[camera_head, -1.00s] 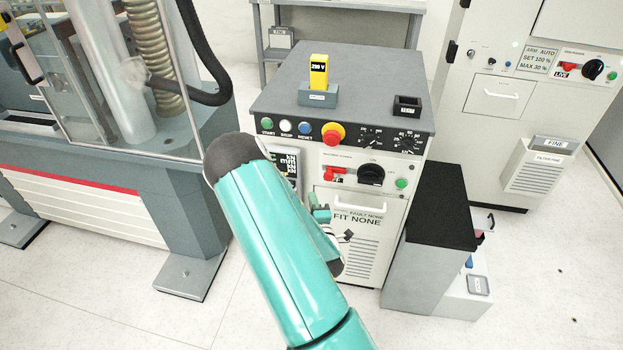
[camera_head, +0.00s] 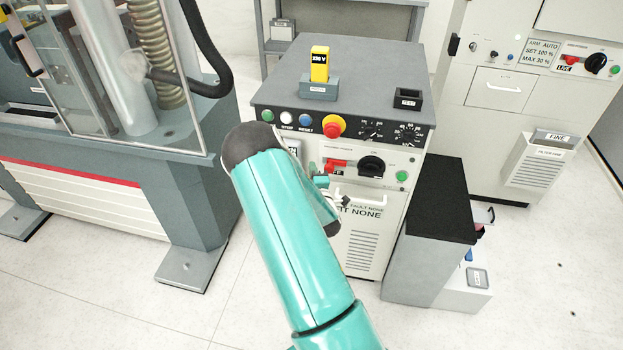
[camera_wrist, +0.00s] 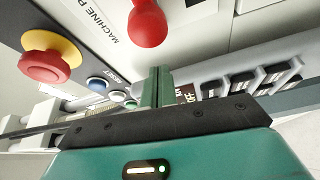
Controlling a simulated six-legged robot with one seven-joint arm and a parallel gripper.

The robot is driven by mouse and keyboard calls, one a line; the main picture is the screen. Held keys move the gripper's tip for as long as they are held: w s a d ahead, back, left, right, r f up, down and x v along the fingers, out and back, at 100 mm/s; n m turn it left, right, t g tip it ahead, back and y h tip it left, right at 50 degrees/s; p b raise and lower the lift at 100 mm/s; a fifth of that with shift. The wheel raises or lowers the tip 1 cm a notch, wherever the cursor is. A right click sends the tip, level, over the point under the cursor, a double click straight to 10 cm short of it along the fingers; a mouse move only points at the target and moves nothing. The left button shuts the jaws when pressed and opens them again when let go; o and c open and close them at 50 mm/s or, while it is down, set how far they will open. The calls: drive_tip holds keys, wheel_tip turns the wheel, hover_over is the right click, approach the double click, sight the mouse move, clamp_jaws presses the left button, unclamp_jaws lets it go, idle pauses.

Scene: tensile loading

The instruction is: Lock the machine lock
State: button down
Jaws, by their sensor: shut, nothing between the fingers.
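The machine power panel on the front of the grey-topped cabinet carries a red lock part (camera_head: 336,164) and a black rotary knob (camera_head: 371,165) to its right. In the wrist view the red part (camera_wrist: 147,24) has a rounded end and hangs at the top, near the printed word MACHINE. My gripper (camera_head: 321,181) is just below and left of the red part in the head view, partly hidden by my arm. In the wrist view my gripper's green fingers (camera_wrist: 157,88) are shut together and empty, with a visible gap to the red part.
A red and yellow emergency stop (camera_head: 333,126) juts out above the panel, also large in the wrist view (camera_wrist: 50,57). A green button (camera_head: 402,176) is right of the knob. A black-topped block (camera_head: 432,200) stands right of the cabinet. Floor is clear in front.

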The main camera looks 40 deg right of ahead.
sight(333, 170)
drive_tip(key=shift+s+d+f, duration=0.2)
drive_tip(key=shift+s+d, duration=0.6)
drive_tip(key=shift+s, duration=0.25)
drive_tip(key=shift+s+d, duration=0.65)
drive_tip(key=shift+s, duration=0.15)
drive_tip(key=shift+s+d, duration=0.6)
drive_tip(key=shift+s, duration=0.2)
